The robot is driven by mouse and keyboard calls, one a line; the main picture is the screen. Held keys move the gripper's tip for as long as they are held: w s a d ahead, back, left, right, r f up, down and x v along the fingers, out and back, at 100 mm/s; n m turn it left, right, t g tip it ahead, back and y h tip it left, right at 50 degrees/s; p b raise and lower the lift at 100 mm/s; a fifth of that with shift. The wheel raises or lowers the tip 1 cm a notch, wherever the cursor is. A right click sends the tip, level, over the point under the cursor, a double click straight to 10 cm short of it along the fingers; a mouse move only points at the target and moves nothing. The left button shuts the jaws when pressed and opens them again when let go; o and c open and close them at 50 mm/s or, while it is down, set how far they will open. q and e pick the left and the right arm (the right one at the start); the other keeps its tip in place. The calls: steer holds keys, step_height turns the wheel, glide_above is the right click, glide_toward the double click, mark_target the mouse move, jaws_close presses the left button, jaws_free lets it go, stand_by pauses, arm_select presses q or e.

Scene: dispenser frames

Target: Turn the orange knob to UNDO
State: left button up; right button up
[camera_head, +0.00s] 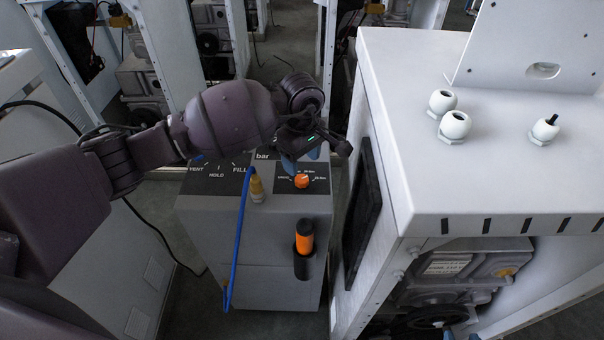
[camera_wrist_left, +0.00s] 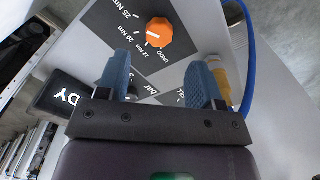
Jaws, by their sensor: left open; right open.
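The orange knob (camera_head: 302,181) sits on a dark dial plate on top of the grey cabinet. In the left wrist view the knob (camera_wrist_left: 160,32) shows a short white mark on its left side, toward the Nm labels and not toward the word UNDO (camera_wrist_left: 166,57). My left gripper (camera_head: 300,156) is open with blue fingers, just behind the knob in the head view. In the left wrist view its fingertips (camera_wrist_left: 158,72) are spread, with the knob beyond them and nothing between. My right gripper (camera_head: 460,335) barely shows at the bottom edge, with blue fingertips apart.
A yellow fitting (camera_head: 257,188) with a blue hose (camera_head: 238,240) stands left of the knob. An orange-and-black handle (camera_head: 304,238) sits on the cabinet's front. A white cabinet (camera_head: 430,170) with a dark side panel stands close on the right. A dark READY block (camera_wrist_left: 62,95) shows in the wrist view.

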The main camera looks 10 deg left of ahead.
mark_target(302, 178)
arm_select(q)
step_height(302, 178, down, 5)
steer(key=shift+f, duration=0.65)
arm_select(e)
steer(key=shift+w+a+r, duration=0.1)
steer(key=shift+w+a, duration=0.05)
steer(key=shift+w, duration=0.45)
arm_select(q)
steer(key=shift+c, duration=0.2)
steer(key=c, duration=0.9)
arm_select(e)
steer(key=shift+s+f, duration=0.2)
steer(key=shift+s, duration=0.3)
